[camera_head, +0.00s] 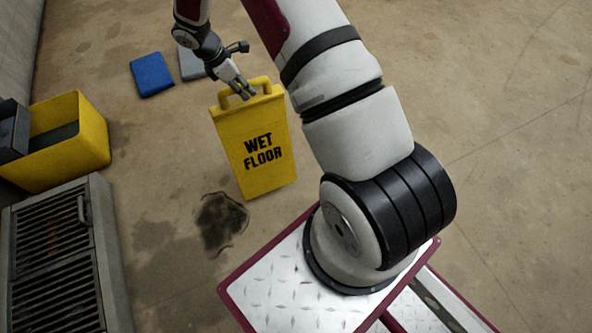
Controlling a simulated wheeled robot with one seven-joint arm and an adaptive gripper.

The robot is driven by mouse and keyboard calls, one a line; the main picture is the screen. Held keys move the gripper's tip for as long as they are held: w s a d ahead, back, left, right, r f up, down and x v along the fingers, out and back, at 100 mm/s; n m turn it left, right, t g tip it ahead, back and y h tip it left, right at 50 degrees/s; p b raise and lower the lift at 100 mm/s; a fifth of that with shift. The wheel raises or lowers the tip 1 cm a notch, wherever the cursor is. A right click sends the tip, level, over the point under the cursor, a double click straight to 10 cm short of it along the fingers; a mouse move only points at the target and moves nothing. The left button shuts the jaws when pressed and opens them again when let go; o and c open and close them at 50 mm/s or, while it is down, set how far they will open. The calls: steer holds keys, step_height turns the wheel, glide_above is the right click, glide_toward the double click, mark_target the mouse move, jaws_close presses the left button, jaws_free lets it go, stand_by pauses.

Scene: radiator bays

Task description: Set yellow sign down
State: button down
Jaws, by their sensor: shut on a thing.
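The yellow sign (255,150) with black "WET FLOOR" lettering is in the middle of the head view, upright and slightly tilted in the picture. My gripper (245,92) is shut on the handle at the sign's top. The sign's lower edge appears near a dark stain (222,222) on the floor. I cannot tell whether the sign touches the floor. My arm covers the area right of the sign.
A yellow bin (88,135) with dark contents stands at the left. A grey grated radiator unit (60,260) is at the lower left. A blue folded cloth or pad (152,75) and a grey one (192,62) lie behind. The concrete floor at the right is clear.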

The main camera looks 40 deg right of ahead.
steer(key=s+d+f+b, duration=0.2)
steer(key=s+d+b, duration=0.1)
steer(key=s, duration=0.3)
steer(key=s+d+f+b, duration=0.3)
steer(key=s+d, duration=0.2)
steer(key=s, duration=0.2)
steer(key=shift+s+d, duration=0.2)
steer(key=shift+d, duration=0.05)
steer(key=shift+f+b, duration=0.15)
steer(key=shift+b, duration=0.15)
steer(key=c, duration=1.4)
jaws_free()
steer(key=shift+c, duration=0.2)
